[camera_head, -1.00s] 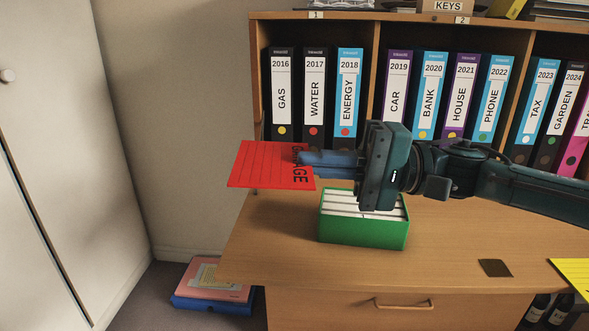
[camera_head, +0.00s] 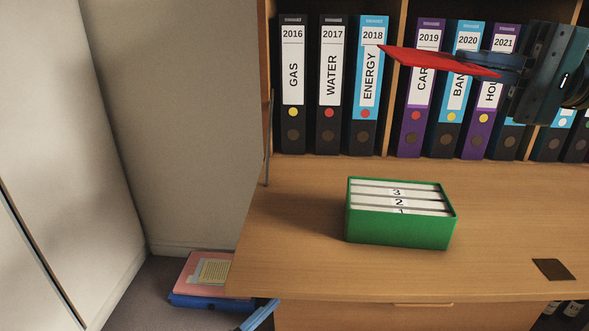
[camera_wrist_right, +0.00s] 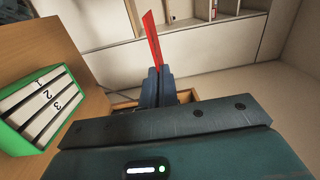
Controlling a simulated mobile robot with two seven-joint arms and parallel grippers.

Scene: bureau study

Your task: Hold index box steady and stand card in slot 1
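The green index box (camera_head: 400,232) stands on the desk, with white dividers marked 3, 2 and 1 from back to front; the 1 is partly hidden by the rim. The box also shows at left in the right wrist view (camera_wrist_right: 14,140). My right gripper (camera_head: 492,62) is shut on the red card (camera_head: 432,60), above and behind the box, in front of the binders. The card is seen nearly edge-on, and appears upright in the wrist view (camera_wrist_right: 153,40). A blue fingertip of my left gripper (camera_head: 262,314) shows at the desk's front-left edge, apart from the box.
Labelled binders (camera_head: 330,90) fill the shelf behind the desk (camera_head: 300,240). A dark square (camera_head: 553,269) lies on the desk at right. Folders (camera_head: 205,275) lie on the floor at left. The desk around the box is clear.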

